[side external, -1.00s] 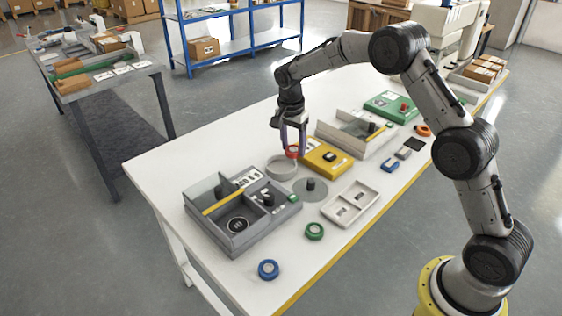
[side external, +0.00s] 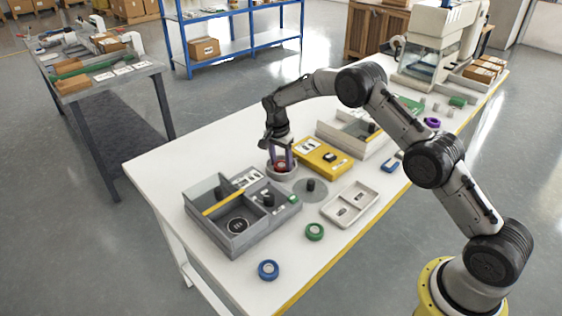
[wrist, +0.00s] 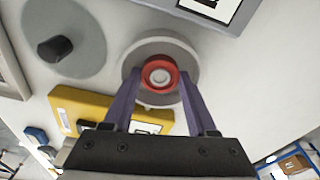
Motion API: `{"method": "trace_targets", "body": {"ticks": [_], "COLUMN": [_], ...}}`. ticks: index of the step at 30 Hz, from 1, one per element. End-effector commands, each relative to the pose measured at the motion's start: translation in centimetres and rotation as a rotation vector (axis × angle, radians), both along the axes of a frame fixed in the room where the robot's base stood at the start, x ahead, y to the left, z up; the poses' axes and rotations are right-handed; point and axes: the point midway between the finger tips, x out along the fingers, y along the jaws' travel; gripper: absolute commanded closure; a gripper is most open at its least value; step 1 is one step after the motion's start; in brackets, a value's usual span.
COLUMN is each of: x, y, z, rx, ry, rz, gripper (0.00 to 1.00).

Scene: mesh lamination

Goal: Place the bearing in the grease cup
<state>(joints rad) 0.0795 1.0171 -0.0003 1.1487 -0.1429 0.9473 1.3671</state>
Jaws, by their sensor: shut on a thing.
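The bearing is a red ring (wrist: 160,75) with a pale centre, held between the two purple fingers of my gripper (wrist: 160,80). In the side view the red bearing (side external: 281,165) shows low between the fingers. The grease cup (side external: 281,175) is a round, light grey, shallow cup on the white table. In the wrist view the cup (wrist: 186,50) surrounds the bearing, which lies over its inner area. My gripper points down at the cup, with its fingertips at the rim. I cannot tell whether the bearing touches the cup's floor.
A yellow box (side external: 323,157) stands close behind the cup. A grey compartment tray (side external: 228,243) is to its left. A grey disc with a black knob (side external: 310,186) and a pale two-pocket tray (side external: 350,205) lie to the right. Green (side external: 315,232) and blue (side external: 268,270) rings lie in front.

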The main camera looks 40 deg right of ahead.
Motion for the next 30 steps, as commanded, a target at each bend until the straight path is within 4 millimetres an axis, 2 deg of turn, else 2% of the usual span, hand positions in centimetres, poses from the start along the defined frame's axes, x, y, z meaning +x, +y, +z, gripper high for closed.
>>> {"method": "trace_targets", "body": {"ticks": [8,9,11,22,26,30], "x": [0.0,0.0,0.0,0.0,0.1,0.0], "y": [0.0,0.0,0.0,0.0,0.2,0.5], "z": [-0.2,-0.3,-0.3,0.2,1.8,4.7], "rx": [-0.001,-0.001,-0.001,0.0,0.0,-0.001], "ry": [-0.001,-0.001,-0.001,-0.001,-0.004,-0.006], "rz": [0.0,0.0,0.0,0.0,-0.001,0.0], "gripper": [1.0,0.39,0.3,0.3,0.3,0.3]}}
